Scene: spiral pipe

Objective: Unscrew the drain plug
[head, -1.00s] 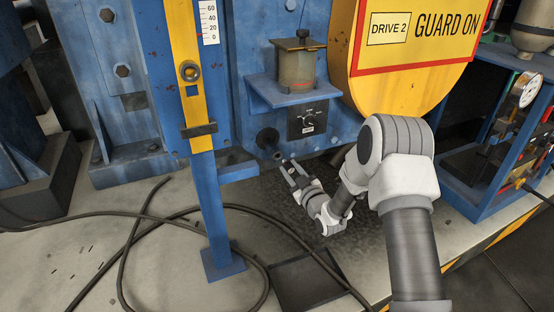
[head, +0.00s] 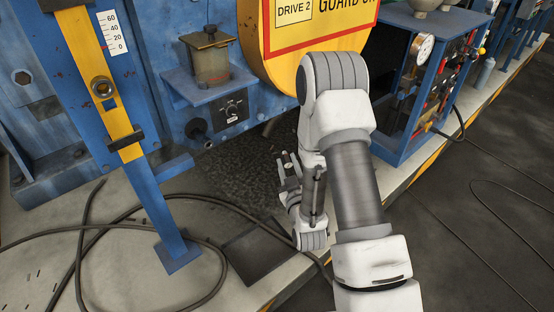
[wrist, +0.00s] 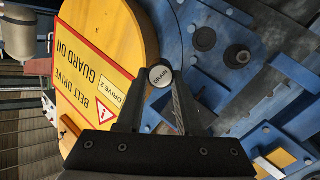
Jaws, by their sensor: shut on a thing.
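My gripper (head: 287,163) is in the head view, low in front of the blue machine and apart from its wall. In the wrist view my gripper (wrist: 160,95) is shut on the drain plug (wrist: 159,77), a round grey cap marked DRAIN, between the fingertips. The plug is too small to make out clearly in the head view. A dark round drain fitting (head: 197,130) sits on the blue wall, left of my gripper. In the wrist view the fitting (wrist: 238,57) shows as a black ring with a dark centre.
A yellow belt guard (head: 262,50) stands above and behind my arm. A blue post (head: 158,205) stands at the left. A black hose (head: 95,240) loops over the floor. A dark square plate (head: 258,252) lies below my gripper. A blue frame with a gauge (head: 424,48) is at the right.

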